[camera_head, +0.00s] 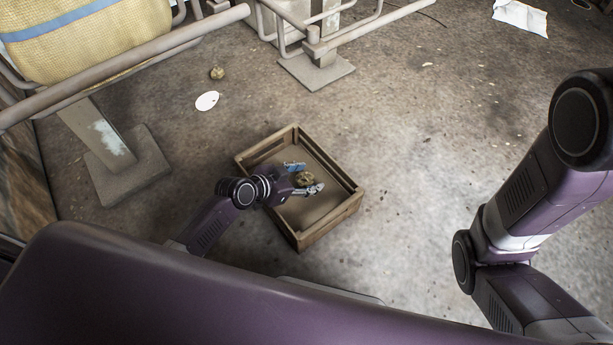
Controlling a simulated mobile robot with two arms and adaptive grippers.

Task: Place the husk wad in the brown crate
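The brown crate (348,208) is an open wooden box on the floor at the middle of the view. My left gripper (308,178) is over the crate, reaching in from the lower left. One finger with a blue part lies above a tan-brown husk wad (304,180) in the picture, and a silver finger lies below it. The wad shows between the two fingers, over the crate's inside. I cannot tell whether the fingers press on it or whether it touches the crate bottom. My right arm is at the right; its gripper is out of view.
A similar small brown lump (217,73) and a white oval piece (207,101) lie on the floor at the upper left. Metal rails (130,66) and a yellow sack (90,40) stand at the upper left. A white sheet (520,17) lies at the upper right. Floor right of the crate is clear.

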